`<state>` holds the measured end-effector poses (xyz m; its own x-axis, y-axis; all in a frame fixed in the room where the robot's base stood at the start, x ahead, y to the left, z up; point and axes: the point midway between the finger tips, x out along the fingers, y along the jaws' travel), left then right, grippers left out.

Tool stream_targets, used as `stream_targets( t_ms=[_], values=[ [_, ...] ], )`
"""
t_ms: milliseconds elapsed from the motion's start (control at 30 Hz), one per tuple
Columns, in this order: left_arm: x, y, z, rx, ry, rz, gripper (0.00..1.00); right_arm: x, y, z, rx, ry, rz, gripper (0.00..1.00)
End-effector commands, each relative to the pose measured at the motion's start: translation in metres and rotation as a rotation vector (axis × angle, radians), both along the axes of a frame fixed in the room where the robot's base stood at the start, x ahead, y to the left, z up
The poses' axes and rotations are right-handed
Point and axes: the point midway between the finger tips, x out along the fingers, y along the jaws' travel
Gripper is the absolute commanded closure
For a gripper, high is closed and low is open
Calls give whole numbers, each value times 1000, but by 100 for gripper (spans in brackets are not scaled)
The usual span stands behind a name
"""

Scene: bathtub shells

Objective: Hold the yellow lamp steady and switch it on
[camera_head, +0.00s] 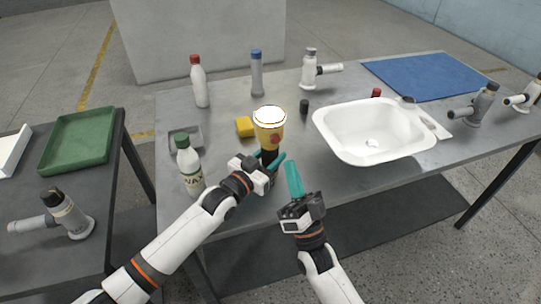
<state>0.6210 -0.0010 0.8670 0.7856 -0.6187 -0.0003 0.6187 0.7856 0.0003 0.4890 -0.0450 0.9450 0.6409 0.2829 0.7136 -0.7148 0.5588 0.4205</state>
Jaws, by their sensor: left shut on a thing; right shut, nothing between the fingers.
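The yellow lamp (265,138) stands upright near the front edge of the grey table, with a bright white top, a red spot on its yellow side and a dark lower part. My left gripper (273,164) is shut around the dark lower part of the lamp, and its teal fingers hide some of it. My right gripper (293,178) is shut and empty, just to the right of the lamp and apart from it, with its teal fingers pointing up and away.
A white basin (345,145) stands right of the lamp. Further back are a red-capped bottle (200,88), a blue-capped bottle (257,78) and a blue mat (425,65).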

Motion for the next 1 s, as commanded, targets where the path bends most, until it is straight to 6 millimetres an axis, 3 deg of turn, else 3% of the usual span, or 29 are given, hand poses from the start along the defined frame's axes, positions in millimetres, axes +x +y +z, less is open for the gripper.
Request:
stream_targets(
  t_ms=[200,233,400,733,1000],
  values=[
    [0,0,0,1,1,0,86,-1,0,0,0,0,0,100],
    [0,0,0,1,1,0,58,-1,0,0,0,0,0,100],
    [0,0,0,0,0,0,34,-1,0,0,0,0,0,100],
    [-3,3,-1,1,1,1,34,-1,0,0,0,0,0,100],
    [-41,33,-2,1,4,1,34,-1,0,0,0,0,0,100]
  ],
)
